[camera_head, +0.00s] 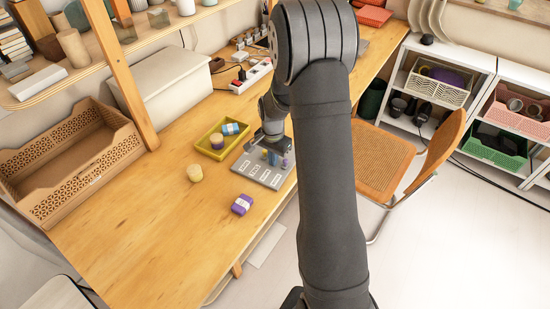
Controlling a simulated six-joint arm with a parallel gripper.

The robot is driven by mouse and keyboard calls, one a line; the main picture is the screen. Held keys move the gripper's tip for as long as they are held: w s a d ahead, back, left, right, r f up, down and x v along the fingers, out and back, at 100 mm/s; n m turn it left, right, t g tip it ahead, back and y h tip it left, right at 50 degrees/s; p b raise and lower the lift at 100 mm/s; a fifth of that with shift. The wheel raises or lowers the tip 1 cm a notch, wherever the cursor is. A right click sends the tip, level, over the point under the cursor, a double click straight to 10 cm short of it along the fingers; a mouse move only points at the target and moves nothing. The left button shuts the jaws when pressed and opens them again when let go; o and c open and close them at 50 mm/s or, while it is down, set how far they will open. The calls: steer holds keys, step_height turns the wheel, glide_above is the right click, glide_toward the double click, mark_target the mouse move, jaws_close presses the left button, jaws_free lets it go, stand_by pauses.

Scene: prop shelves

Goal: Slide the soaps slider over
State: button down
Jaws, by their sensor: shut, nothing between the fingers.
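A grey slider panel (246,171) lies on the wooden desk, with a row of white labels along its front edge. Small blue and purple upright pieces stand at its right part. The label text is too small to read, so I cannot tell which slider is the soaps one. My gripper (270,148) points down over the back of the panel, shut and with nothing held. It is small here, and I cannot tell whether its tips touch a slider. My arm passes just right of the panel.
A yellow tray (209,152) holding wrapped rolls stands left of the panel. A cream cylinder (195,173) and a purple-wrapped block (242,204) lie nearby. A power strip (251,76) is behind. The desk's front left is clear.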

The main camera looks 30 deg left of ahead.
steer(key=shift+w+a, duration=0.2)
steer(key=shift+w, duration=2.1)
steer(key=shift+s, duration=0.25)
steer(key=shift+s, duration=0.2)
step_height(320, 180, up, 7)
steer(key=shift+f, duration=0.1)
step_height(320, 180, down, 7)
steer(key=shift+r, duration=0.1)
steer(key=shift+w, duration=0.25)
